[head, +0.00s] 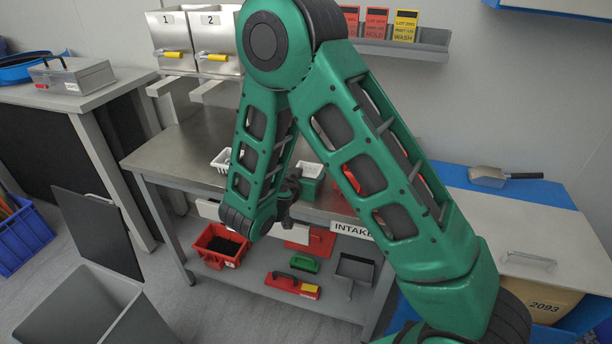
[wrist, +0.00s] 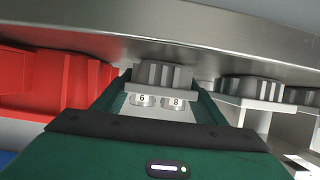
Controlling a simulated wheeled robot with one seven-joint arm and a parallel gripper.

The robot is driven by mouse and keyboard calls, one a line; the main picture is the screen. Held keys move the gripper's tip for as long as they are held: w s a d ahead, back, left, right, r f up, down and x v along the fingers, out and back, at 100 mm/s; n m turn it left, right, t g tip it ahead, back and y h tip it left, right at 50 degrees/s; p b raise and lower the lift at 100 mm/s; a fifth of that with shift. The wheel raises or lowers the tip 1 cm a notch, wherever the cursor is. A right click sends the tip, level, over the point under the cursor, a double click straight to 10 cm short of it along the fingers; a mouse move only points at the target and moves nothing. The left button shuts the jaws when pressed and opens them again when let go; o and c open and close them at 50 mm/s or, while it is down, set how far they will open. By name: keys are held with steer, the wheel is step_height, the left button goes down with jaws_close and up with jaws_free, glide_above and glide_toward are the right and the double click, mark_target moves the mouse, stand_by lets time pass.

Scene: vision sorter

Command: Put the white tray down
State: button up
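A small white tray (head: 221,161) shows on the steel workbench (head: 180,150) in the head view, partly hidden behind my forearm.
A red bin (head: 366,177) stands on the bench right of my gripper; red also fills the left of the wrist view (wrist: 50,82). The lower shelf holds a red bin with dark contents (head: 221,240), a green brush (head: 304,263) and a dustpan (head: 355,268). An open grey bin stands front left.

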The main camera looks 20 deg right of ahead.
steer(key=shift+o, duration=1.2)
steer(key=v, duration=1.2)
steer(key=shift+f, duration=0.1)
